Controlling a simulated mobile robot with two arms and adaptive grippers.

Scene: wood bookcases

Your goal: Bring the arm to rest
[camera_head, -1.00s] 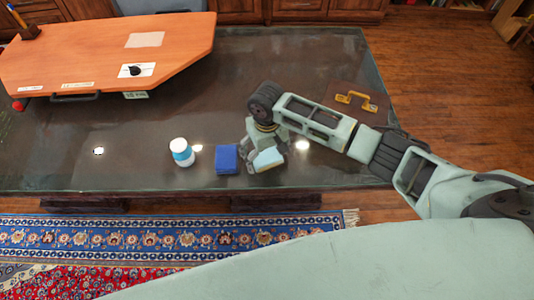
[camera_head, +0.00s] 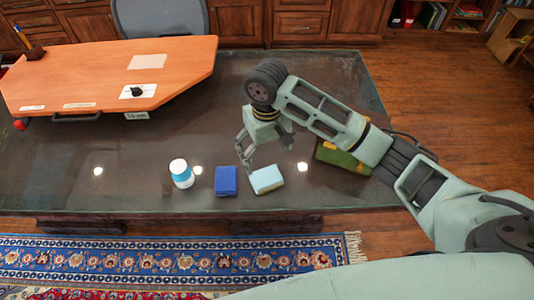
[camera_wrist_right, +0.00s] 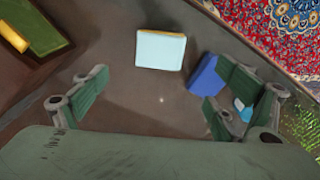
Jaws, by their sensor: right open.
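My right arm reaches in from the right over the dark table (camera_head: 100,190). The right gripper (camera_head: 246,166) is open and points down, its fingers just above and left of a light blue block (camera_head: 267,179). In the right wrist view the right gripper (camera_wrist_right: 160,95) has its fingers spread wide with nothing between them. The light blue block (camera_wrist_right: 160,50) lies beyond the fingers, apart from them. My left gripper is not in view.
A blue box (camera_head: 225,181) and a white-and-blue bottle (camera_head: 181,173) stand left of the block. A green and yellow object (camera_head: 343,157) lies partly behind my arm. An orange board (camera_head: 100,75) covers the table's far left. The table's front left is clear.

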